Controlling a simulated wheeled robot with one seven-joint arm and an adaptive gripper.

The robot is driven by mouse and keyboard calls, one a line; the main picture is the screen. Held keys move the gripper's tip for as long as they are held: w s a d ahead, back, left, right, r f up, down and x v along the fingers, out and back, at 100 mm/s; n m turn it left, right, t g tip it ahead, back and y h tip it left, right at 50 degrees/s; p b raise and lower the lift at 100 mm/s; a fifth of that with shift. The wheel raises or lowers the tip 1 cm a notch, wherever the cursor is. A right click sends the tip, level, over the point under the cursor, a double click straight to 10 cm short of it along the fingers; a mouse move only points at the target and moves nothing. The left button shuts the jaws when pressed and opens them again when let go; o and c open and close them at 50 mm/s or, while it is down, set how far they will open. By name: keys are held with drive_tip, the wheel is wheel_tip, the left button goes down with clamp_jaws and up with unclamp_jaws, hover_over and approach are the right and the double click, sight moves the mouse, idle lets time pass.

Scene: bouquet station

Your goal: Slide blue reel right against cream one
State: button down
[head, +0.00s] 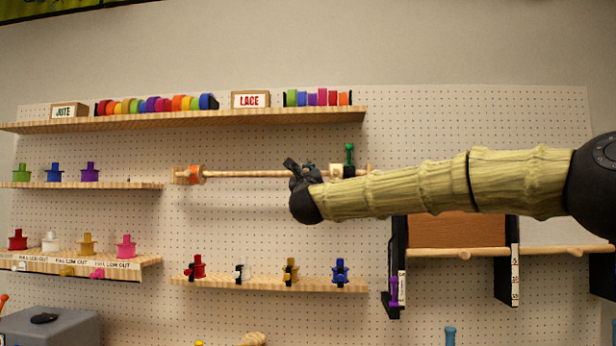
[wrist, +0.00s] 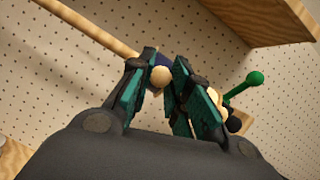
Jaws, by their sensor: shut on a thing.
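My gripper (head: 300,170) is at the right part of a horizontal wooden rod (head: 250,174) on the pegboard. In the head view the blue reel is hidden behind my gripper. The cream reel (head: 337,170) is on the rod just right of my gripper. In the wrist view it is mostly hidden by the right finger, so I cannot tell if the two reels touch.
A green-knobbed piece (head: 349,154) stands by the cream reel near the rod's right end. An orange reel (head: 195,174) sits at the rod's left end. A shelf of ribbon rolls (head: 235,118) runs above, and a shelf with several small spools (head: 262,284) below.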

drive_tip(key=c, duration=1.3)
unclamp_jaws()
drive_tip(key=shift+s, duration=0.15)
drive_tip(key=v, duration=1.1)
drive_tip(key=shift+s+d+f, duration=0.1)
drive_tip(key=shift+s+f, duration=0.1)
drive_tip(key=shift+s, duration=0.15)
